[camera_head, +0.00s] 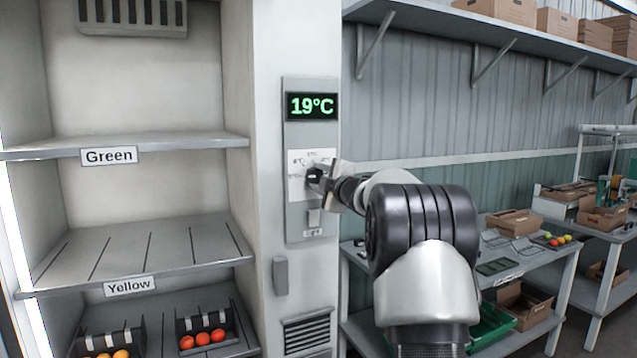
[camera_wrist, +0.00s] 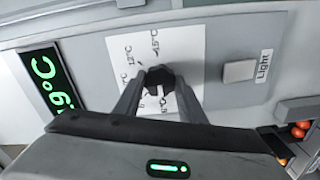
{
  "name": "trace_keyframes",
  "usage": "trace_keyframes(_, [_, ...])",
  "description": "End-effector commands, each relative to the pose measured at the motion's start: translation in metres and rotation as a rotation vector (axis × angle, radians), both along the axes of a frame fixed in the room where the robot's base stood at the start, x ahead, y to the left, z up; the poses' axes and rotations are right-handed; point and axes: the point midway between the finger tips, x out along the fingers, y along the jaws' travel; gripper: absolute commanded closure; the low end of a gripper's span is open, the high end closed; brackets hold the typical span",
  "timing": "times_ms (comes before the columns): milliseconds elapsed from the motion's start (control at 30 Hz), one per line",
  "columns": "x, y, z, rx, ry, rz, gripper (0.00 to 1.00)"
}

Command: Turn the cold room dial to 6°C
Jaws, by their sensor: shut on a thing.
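The black cold room dial (camera_head: 313,174) sits on a white scale plate on the grey control panel (camera_head: 296,227). My gripper (camera_head: 323,179) reaches it from the right and is shut on it. In the wrist view, the two fingers of my gripper (camera_wrist: 157,90) are on either side of the black dial (camera_wrist: 160,77). The green display (camera_head: 312,106) above reads 19°C. In the wrist view the display (camera_wrist: 49,82) lies sideways at the left. The scale (camera_wrist: 182,47) has several small temperature labels; some are hidden by the fingers, and the dial's exact setting is unclear.
A light switch (camera_head: 314,217) sits below the dial. At the left are shelves labelled Green (camera_head: 109,156) and Yellow (camera_head: 129,287), with tomatoes in black trays (camera_head: 206,325) below. A workbench (camera_head: 545,282) with boxes stands at the right, under a wall shelf (camera_head: 490,30).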

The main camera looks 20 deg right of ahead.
Motion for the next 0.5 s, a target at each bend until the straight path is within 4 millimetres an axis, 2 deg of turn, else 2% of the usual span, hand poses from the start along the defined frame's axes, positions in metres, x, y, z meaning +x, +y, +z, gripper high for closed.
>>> trace_keyframes(500, [0.0002, 0.0011, 0.0013, -0.058, -0.003, 0.002, 0.86])
